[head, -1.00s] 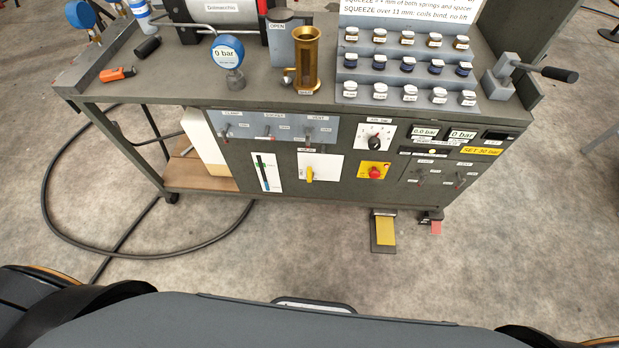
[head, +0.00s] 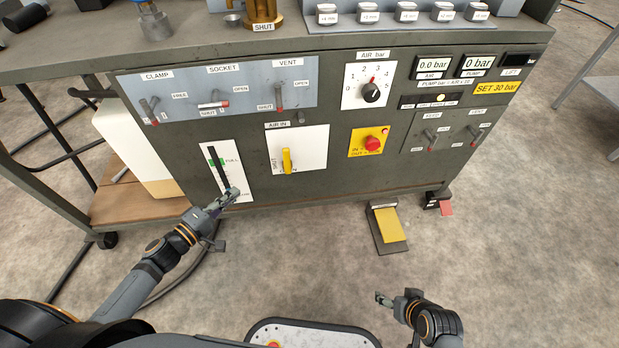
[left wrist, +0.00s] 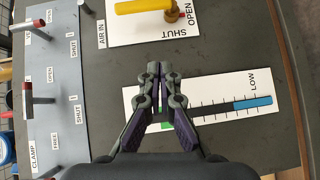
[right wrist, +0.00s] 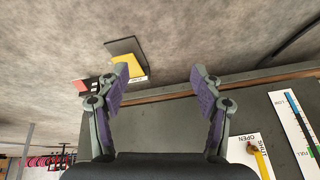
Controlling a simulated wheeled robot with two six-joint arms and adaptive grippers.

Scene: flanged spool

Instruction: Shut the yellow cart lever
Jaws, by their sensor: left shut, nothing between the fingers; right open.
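The yellow lever (head: 287,160) sits on the white AIR IN plate (head: 315,140) on the cart's front panel. In the head view it stands roughly upright. The SHUT label is to its left, and a label at its lower end is partly hidden. In the left wrist view the lever (left wrist: 145,6) is cut by the top edge, with OPEN and SHUT beside its brass pivot. My left gripper (head: 232,193) is shut and empty, in front of the level gauge, left of and below the lever. My right gripper (head: 382,299) is open and empty, low and right, away from the lever.
The level gauge (head: 237,178) is beside the plate. Clamp, socket and vent levers (head: 213,105) are above it. A red button (head: 373,143) and a dial (head: 371,92) are to the right. A yellow pedal (head: 389,225) and a red pedal (head: 446,207) stand on the floor. A wooden shelf (head: 130,205) is at left.

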